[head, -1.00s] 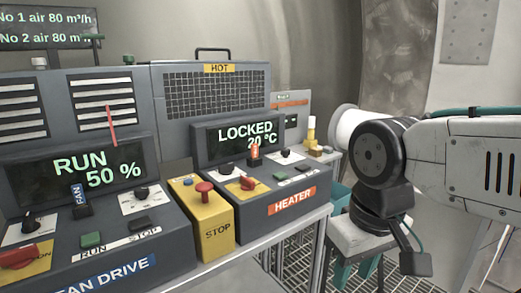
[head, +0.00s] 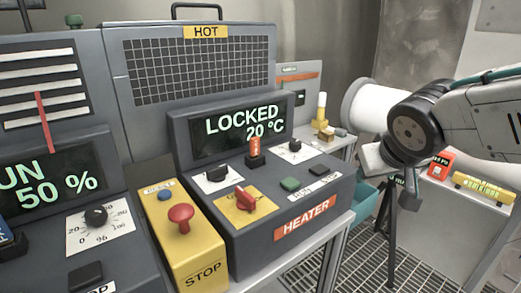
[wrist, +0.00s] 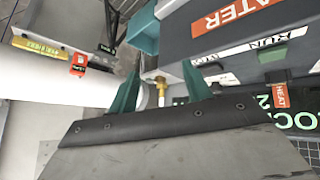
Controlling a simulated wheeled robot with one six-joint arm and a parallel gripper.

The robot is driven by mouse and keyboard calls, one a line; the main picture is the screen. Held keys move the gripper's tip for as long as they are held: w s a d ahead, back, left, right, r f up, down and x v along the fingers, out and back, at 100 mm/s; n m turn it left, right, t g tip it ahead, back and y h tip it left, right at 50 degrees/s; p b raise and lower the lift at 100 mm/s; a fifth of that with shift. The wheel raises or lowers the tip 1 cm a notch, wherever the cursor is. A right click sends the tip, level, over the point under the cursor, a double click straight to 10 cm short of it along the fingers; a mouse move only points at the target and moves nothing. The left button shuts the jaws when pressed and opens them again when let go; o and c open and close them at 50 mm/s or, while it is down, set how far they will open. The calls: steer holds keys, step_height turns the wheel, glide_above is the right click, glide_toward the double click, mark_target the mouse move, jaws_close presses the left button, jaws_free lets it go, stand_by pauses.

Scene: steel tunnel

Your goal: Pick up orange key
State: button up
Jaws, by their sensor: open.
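The orange key (head: 254,148) stands upright in a black holder on top of the grey heater box (head: 330,205), below the LOCKED 20 °C display. In the wrist view the orange key (wrist: 280,96), marked HEAT, shows at the right, outside the jaws. My gripper (wrist: 160,82) is open, with its two green fingers apart and nothing held between them. It is well to the right of the key and apart from it. In the head view my fingertips cannot be made out.
A yellow STOP box (head: 185,240) with a red button stands left of the heater. A red switch (head: 245,198) and a green button (head: 290,184) lie in front of the key. A teal bin (head: 362,205) is right of the bench. A black-legged stand is near my arm.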

mark_target(256, 144)
steer(key=w+a+n+t+y, duration=0.1)
steer(key=w+a, duration=0.2)
steer(key=w+a+r+n+t+y, duration=0.1)
steer(key=w+a, duration=0.2)
steer(key=w+a+t+y, duration=0.1)
steer(key=w+a, duration=0.2)
steer(key=shift+w+a+r+n, duration=0.15)
steer(key=shift+a+r+n, duration=0.05)
steer(key=shift+n, duration=0.2)
steer(key=w+a+n+y, duration=0.1)
steer(key=a+y, duration=0.1)
steer(key=a, duration=0.2)
steer(key=w+a+n+y, duration=0.1)
steer(key=a+y, duration=0.1)
steer(key=a, duration=0.2)
steer(key=w+a+n+y, duration=0.1)
steer(key=a+y, duration=0.1)
steer(key=a, duration=0.2)
steer(key=shift+w+a+f, duration=0.25)
steer(key=shift+a+f, duration=0.05)
steer(key=shift+a, duration=0.1)
steer(key=shift+x, duration=3.1)
steer(key=shift+d, duration=0.1)
jaws_close()
